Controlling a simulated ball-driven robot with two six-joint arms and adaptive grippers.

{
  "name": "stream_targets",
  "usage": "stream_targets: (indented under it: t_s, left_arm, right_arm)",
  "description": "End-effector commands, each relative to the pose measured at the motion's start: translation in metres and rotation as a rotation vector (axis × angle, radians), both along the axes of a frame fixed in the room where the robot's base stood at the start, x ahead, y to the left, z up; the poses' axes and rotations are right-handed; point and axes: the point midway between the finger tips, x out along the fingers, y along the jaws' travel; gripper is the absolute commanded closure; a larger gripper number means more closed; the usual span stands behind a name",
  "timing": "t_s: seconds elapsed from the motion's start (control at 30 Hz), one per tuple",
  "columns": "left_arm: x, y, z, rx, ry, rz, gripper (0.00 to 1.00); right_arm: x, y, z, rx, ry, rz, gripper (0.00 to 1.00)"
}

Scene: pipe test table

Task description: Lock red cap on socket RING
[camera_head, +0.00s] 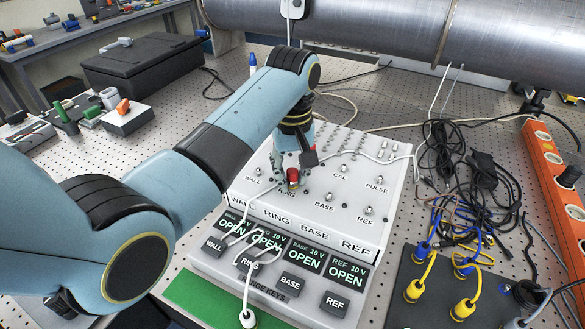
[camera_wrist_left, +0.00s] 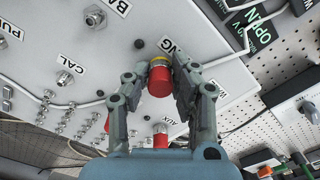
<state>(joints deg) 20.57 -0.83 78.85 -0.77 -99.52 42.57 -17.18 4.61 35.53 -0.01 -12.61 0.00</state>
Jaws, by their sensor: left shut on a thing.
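The red cap (camera_head: 293,175) is between the fingers of my left gripper (camera_head: 291,182), at the RING position on the white sloped test box (camera_head: 247,192). In the left wrist view the red cap (camera_wrist_left: 159,80) is held between the two fingertips of my left gripper (camera_wrist_left: 160,82), with a yellow-brass collar (camera_wrist_left: 165,46) at its panel end beside the partly covered RING label. The fingers are shut on the cap. The cap hides the RING socket, so I cannot tell whether it is seated or turned. My right gripper is not in view.
Bare sockets marked CAL (camera_head: 342,168), BASE (camera_head: 328,198) and REF (camera_head: 369,211) stand on the panel. In the wrist view another red piece (camera_wrist_left: 160,140) is near the AUX label. Displays and keys line the box front. Tangled black cables (camera_head: 455,150) lie to the right.

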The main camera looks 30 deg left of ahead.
Motion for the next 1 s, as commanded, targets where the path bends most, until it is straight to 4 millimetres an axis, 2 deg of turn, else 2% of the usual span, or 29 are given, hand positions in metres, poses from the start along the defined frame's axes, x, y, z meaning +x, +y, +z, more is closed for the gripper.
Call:
stream_targets:
  t_s: [0.1,0.2,0.57,0.8,1.0]
  left_arm:
    - [0.0001,0.0001,-0.001,0.001,-0.001,-0.18,0.93]
    - [-0.0002,-0.0001,-0.0018,0.0,0.0,-0.271,0.93]
    - [-0.0011,-0.0002,-0.003,0.0,0.003,-0.324,0.93]
    - [-0.0017,-0.0006,-0.0035,-0.002,0.004,-0.655,0.93]
    - [-0.0019,-0.0007,-0.0037,-0.003,0.004,-0.749,0.93]
  right_arm:
    - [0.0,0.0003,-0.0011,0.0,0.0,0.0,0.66]
    - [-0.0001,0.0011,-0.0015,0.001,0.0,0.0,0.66]
    - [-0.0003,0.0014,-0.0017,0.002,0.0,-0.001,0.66]
    - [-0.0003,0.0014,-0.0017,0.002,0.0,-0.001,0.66]
    - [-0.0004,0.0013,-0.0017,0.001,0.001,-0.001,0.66]
